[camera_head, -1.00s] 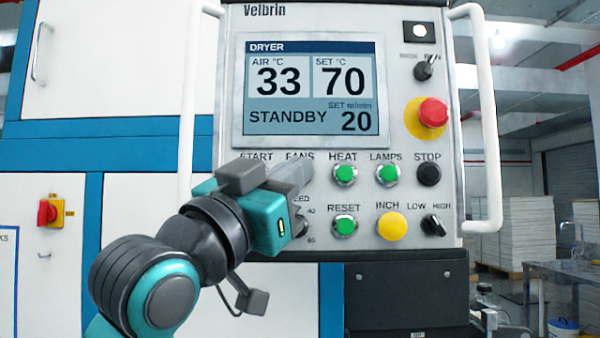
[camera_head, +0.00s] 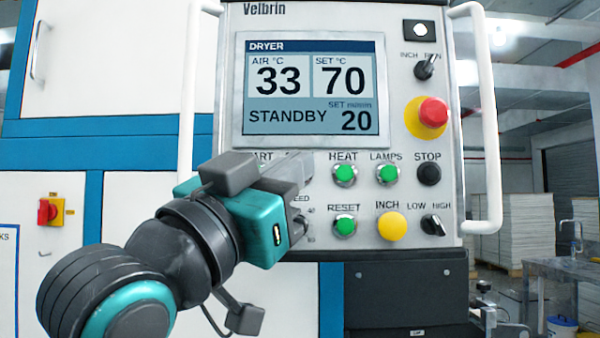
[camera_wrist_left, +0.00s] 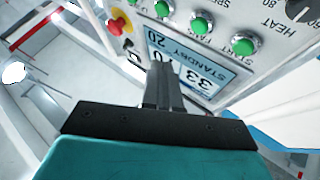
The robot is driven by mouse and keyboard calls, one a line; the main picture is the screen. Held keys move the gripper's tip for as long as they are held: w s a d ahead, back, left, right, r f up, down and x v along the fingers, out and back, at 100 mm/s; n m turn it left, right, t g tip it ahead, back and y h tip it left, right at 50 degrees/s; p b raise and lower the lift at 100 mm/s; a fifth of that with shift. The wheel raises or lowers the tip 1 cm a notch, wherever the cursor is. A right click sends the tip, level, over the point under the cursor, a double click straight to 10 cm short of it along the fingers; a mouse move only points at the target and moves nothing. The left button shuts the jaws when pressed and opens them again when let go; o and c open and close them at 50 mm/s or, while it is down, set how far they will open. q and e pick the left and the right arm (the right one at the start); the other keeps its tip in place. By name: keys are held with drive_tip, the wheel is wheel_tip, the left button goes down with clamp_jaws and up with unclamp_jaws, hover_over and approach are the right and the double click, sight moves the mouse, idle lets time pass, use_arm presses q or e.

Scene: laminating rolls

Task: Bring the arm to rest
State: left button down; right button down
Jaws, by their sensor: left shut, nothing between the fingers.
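My left gripper (camera_head: 298,168) reaches in from the lower left in the head view, in front of the lower left part of the Velbrin dryer control panel (camera_head: 405,130). Its fingers are shut together with nothing between them; they also show in the left wrist view (camera_wrist_left: 162,72), over the panel's screen. The hand hides the start and fans controls and most of the speed knob in the head view. I cannot tell from the head view how far the fingertips stand from the panel. My right gripper is not in view.
The screen (camera_head: 310,90) reads STANDBY, air 33, set 70. A red stop knob (camera_head: 432,113), green heat button (camera_head: 344,174) and yellow inch button (camera_head: 391,227) are near. White handle bars (camera_head: 484,120) flank the panel. A metal table (camera_head: 570,270) stands at right.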

use_arm(q)
drive_tip(key=w+a+f+n+g+y, duration=0.1)
drive_tip(key=a+f+n+g+y, duration=0.15)
drive_tip(key=f, duration=0.85)
drive_tip(key=w+a+f+n+g+y, duration=0.15)
drive_tip(key=a+f+y, duration=0.25)
drive_tip(key=f, duration=0.8)
drive_tip(key=w+a+f+n+g+y, duration=0.1)
drive_tip(key=w+a+f+n+y, duration=0.2)
drive_tip(key=f, duration=0.8)
drive_tip(key=s+a+f+n+g+y, duration=0.15)
drive_tip(key=s+a+f+g, duration=0.35)
drive_tip(key=s+f, duration=0.75)
drive_tip(key=s+a+f+g+y, duration=0.3)
drive_tip(key=s+a+f+g, duration=0.25)
drive_tip(key=s+f, duration=0.7)
drive_tip(key=w+d+f+t+h, duration=0.1)
drive_tip(key=w+d+f+t, duration=0.2)
drive_tip(key=w+f+t, duration=0.4)
drive_tip(key=shift+w+f+m+t, duration=0.35)
drive_tip(key=shift+w+f+m, duration=0.1)
drive_tip(key=shift+w+f, duration=0.35)
drive_tip(key=shift+d, duration=0.1)
